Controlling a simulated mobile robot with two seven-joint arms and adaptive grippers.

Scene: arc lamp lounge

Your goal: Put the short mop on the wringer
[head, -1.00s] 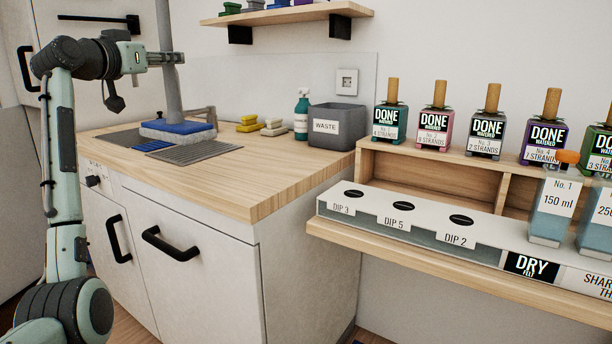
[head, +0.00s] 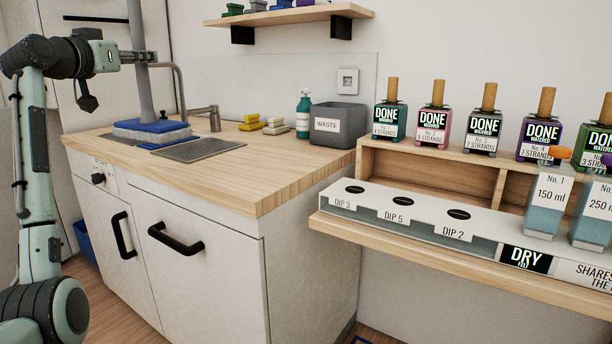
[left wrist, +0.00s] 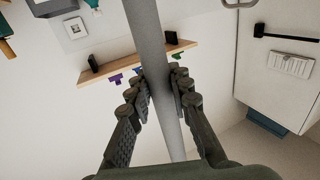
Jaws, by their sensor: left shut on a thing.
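The short mop has a grey pole (head: 145,92) and a blue-topped grey head (head: 151,131). My left gripper (head: 150,57) is shut on the pole, which stands roughly upright. In the left wrist view the pole (left wrist: 165,75) runs between the fingers (left wrist: 165,99). The mop head is low over the left part of the counter; I cannot tell whether it touches. A blue ribbed piece (head: 163,145) shows partly at the head's front edge. It may be the wringer, but the head hides part of it. My right gripper is not in view.
A grey ribbed grate (head: 197,150) lies right of the mop head on the wooden counter (head: 255,185). Yellow sponges, a teal bottle (head: 303,115) and a waste bin (head: 338,124) are further right. The counter's front is clear.

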